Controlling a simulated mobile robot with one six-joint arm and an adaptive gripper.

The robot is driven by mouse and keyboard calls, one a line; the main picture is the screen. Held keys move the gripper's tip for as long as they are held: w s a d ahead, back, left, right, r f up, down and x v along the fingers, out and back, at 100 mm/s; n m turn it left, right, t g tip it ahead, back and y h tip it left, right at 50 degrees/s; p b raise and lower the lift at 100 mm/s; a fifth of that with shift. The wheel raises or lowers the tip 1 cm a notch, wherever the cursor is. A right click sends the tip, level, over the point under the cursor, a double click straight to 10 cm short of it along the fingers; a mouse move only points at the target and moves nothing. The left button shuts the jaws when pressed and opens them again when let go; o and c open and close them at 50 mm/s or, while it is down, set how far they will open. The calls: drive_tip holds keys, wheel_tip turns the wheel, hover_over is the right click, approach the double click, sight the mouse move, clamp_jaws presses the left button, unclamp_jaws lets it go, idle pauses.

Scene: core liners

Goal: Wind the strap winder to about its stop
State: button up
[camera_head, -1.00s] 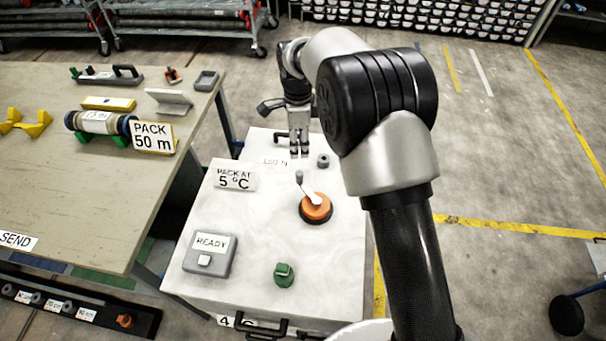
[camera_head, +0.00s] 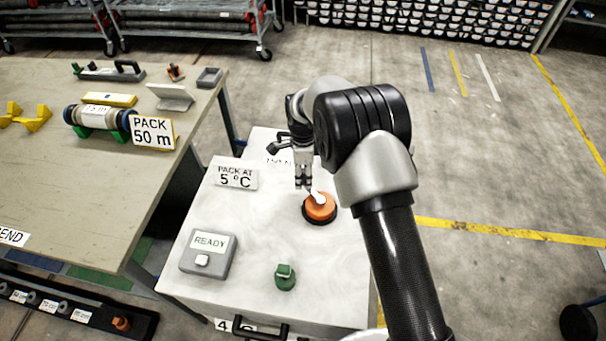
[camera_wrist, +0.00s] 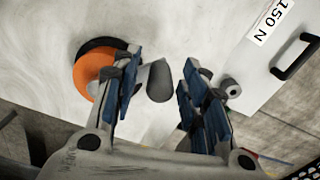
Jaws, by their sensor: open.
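The strap winder is an orange disc (camera_head: 319,208) on a dark base on the white cabinet top, with a pale crank arm across it. In the wrist view the orange disc (camera_wrist: 92,70) is at the left, partly behind a finger. A grey upright crank knob (camera_wrist: 160,80) shows between my fingers, apparently touching neither. My gripper (camera_head: 304,187) is open and points down at the crank; it also shows in the wrist view (camera_wrist: 158,95), with blue pads on both sides of the knob.
On the cabinet top (camera_head: 235,285) are a grey READY box (camera_head: 208,255), a green knob (camera_head: 285,277) and a "PACK AT 5 °C" sign (camera_head: 233,174). The 150 N label (camera_wrist: 271,20) and a small grey post (camera_wrist: 231,88) are beside the gripper. A workbench (camera_head: 60,190) stands left.

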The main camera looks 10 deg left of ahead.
clamp_jaws()
idle(0.5)
